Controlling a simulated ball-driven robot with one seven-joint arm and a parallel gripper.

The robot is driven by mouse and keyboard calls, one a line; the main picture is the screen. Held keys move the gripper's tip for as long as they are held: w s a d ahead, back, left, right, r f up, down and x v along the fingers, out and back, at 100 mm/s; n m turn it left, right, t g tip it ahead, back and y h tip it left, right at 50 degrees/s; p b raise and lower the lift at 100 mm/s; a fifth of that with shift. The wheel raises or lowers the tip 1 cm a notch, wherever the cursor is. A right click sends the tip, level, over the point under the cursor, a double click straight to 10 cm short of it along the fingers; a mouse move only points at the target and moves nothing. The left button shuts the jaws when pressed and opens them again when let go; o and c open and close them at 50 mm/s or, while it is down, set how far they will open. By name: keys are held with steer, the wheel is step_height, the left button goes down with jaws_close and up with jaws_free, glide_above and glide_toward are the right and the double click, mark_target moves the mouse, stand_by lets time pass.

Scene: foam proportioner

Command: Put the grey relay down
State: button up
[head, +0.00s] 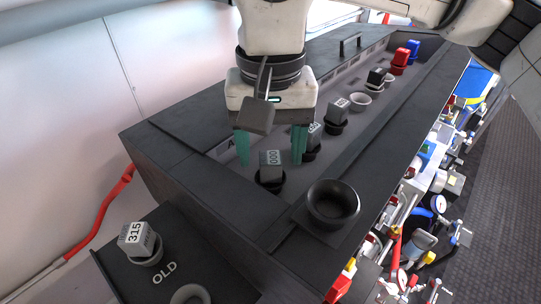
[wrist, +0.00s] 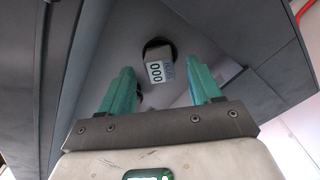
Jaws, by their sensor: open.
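A grey relay marked 000 (head: 270,163) sits upright in a black round socket (head: 271,181) at the near end of the recessed row. It also shows in the wrist view, as a grey block (wrist: 160,68) in its dark socket. My gripper (head: 270,158) is open, with its two teal fingers apart and nothing held between them. In the head view the fingers hang on either side of this relay and a little above it; I cannot tell whether they touch it. In the wrist view the relay lies beyond the fingertips (wrist: 159,76), between them.
Another grey relay marked 315 (head: 135,236) stands in a cup on the ledge marked OLD (head: 164,290). An empty black cup (head: 333,203) stands on the front rim. More relays, including a red one (head: 400,57), line the recess behind. Cluttered gauges and valves lie at right.

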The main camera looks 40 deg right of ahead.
mark_target(271, 158)
step_height(271, 158, up, 10)
steer(key=b, duration=0.2)
steer(key=shift+f, duration=0.15)
stand_by(0.4)
